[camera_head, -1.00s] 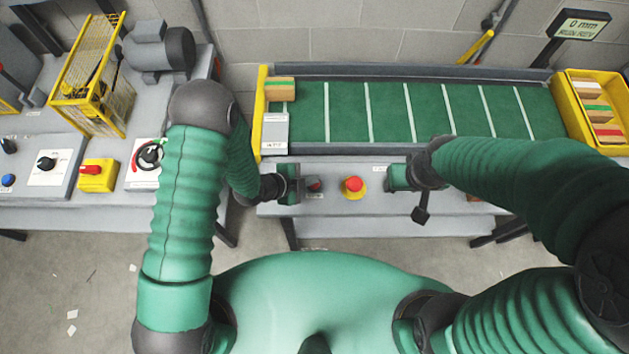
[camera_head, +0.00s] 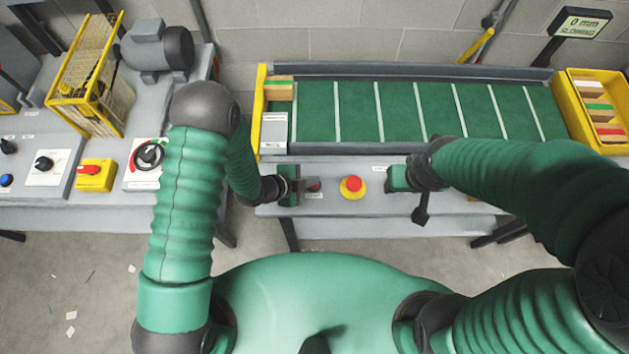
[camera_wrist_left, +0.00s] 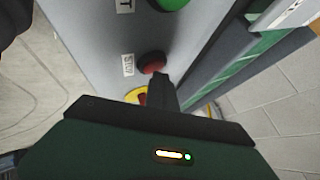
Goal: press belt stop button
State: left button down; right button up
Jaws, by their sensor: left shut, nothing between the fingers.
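The belt stop button is a red round button (camera_wrist_left: 152,62) beside a "STOP" label in the left wrist view. In the head view the red button (camera_head: 314,185) is partly hidden by my left gripper (camera_head: 303,187). My left gripper's dark fingers (camera_wrist_left: 160,82) are shut and empty. Their tip overlaps the button's lower edge in the wrist view; I cannot tell whether it touches.
A larger red mushroom button on a yellow base (camera_head: 352,188) sits between my grippers. A green button (camera_wrist_left: 173,3) shows at the wrist view's top edge. Behind the panel runs the green conveyor belt (camera_head: 400,110), with a yellow bin (camera_head: 572,110) at its right end.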

pick_arm(q)
jog(key=shift+a+r+p, duration=0.2)
jog(key=shift+r+p, duration=0.2)
jog(key=shift+r, duration=0.1)
notch_tip(320, 180, up, 6)
jog(key=p, duration=0.4)
jog(key=shift+p, duration=0.3)
